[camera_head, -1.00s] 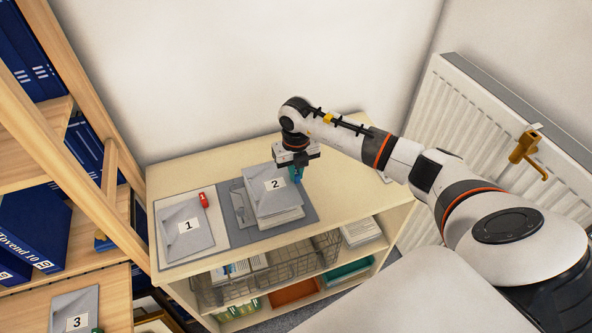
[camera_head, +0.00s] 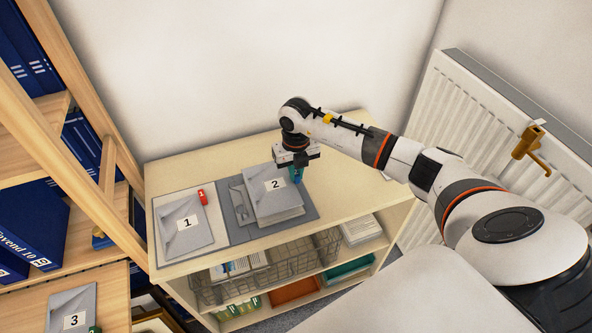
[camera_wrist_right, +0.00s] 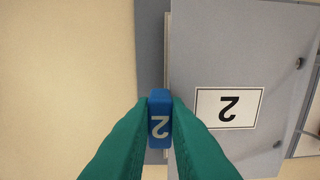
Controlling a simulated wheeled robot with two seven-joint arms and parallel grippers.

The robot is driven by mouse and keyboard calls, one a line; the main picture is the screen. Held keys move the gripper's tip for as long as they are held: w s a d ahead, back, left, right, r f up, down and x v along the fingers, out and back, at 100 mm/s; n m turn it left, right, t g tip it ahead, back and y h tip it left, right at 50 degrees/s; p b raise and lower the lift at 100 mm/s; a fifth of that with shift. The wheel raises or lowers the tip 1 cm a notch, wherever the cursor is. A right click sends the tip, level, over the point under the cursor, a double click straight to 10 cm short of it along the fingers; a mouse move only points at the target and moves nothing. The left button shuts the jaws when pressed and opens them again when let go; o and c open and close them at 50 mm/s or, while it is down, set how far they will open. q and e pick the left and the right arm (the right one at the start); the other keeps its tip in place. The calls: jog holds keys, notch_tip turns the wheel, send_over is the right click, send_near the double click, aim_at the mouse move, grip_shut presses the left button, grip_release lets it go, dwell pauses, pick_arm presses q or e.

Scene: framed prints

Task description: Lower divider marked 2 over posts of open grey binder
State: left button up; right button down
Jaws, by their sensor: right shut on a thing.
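The grey divider marked 2 (camera_head: 268,198) is over the paper stack on the right side of the open grey binder (camera_head: 305,212). My right gripper (camera_head: 297,176) is shut on the divider's blue tab at its far right edge. In the right wrist view, the green fingertips (camera_wrist_right: 159,112) pinch the blue tab (camera_wrist_right: 159,98), and the divider sheet (camera_wrist_right: 225,60) shows two dark spots, maybe holes or post ends, near its far edge. The binder's metal mechanism (camera_head: 240,203) shows left of the divider. Whether the posts pass through the holes cannot be told. My left gripper is out of view.
Left of the binder lies a divider marked 1 (camera_head: 186,228) with a red tab on a pale mat. A divider marked 3 (camera_head: 72,312) lies on the wooden shelf at lower left. A radiator (camera_head: 500,130) stands at right.

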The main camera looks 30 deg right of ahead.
jog(key=shift+f+b, duration=0.8)
jog(key=shift+f, duration=0.25)
dwell(0.4)
jog(key=c, duration=1.3)
grip_release()
jog(key=shift+c, duration=0.2)
jog(key=shift+r, duration=0.1)
jog(key=shift+r+p, duration=2.55)
jog(key=shift+r, duration=0.9)
